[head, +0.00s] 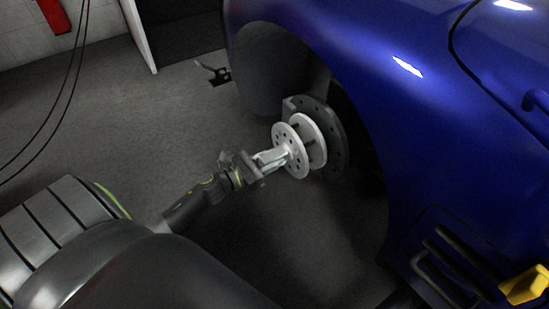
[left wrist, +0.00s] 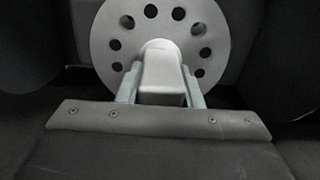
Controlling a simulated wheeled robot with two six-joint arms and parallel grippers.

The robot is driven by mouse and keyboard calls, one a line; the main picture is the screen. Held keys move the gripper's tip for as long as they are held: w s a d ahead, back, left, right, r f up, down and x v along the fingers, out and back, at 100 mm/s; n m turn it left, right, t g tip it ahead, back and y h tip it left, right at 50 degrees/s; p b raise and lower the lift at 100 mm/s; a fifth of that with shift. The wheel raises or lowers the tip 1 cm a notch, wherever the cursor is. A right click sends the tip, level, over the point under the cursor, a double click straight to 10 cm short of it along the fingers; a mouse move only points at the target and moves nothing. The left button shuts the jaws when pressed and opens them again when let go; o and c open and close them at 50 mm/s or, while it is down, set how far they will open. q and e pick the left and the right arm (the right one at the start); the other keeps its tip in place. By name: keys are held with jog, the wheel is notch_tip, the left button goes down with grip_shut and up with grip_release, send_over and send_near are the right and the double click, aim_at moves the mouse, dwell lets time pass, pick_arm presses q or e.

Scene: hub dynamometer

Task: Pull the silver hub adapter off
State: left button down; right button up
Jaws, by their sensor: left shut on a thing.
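The silver hub adapter (head: 287,139) is a round plate with a ring of holes and a central stub, in the middle of the head view. In the left wrist view the adapter (left wrist: 112,42) faces the camera, its stub between my fingers. My left gripper (head: 272,158) is shut on that stub; its two pale fingers also show in the left wrist view (left wrist: 160,88). Behind the adapter is the pale hub (head: 318,133) with dark studs, in front of a dark brake disc (head: 336,125). A gap shows between adapter plate and hub face. My right gripper is not in view.
The blue car body (head: 400,100) arches over the wheel well and fills the right side. A yellow object (head: 526,285) and dark bars are at the lower right. A dark stand (head: 214,72) is on the floor behind. Cables hang at the left. The grey floor (head: 130,120) left of the hub is clear.

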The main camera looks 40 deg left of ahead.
pick_arm(q)
jog(key=shift+b+v, duration=0.35)
jog(key=shift+v, duration=0.65)
jog(key=shift+s+r, duration=0.1)
jog(key=shift+r, duration=0.05)
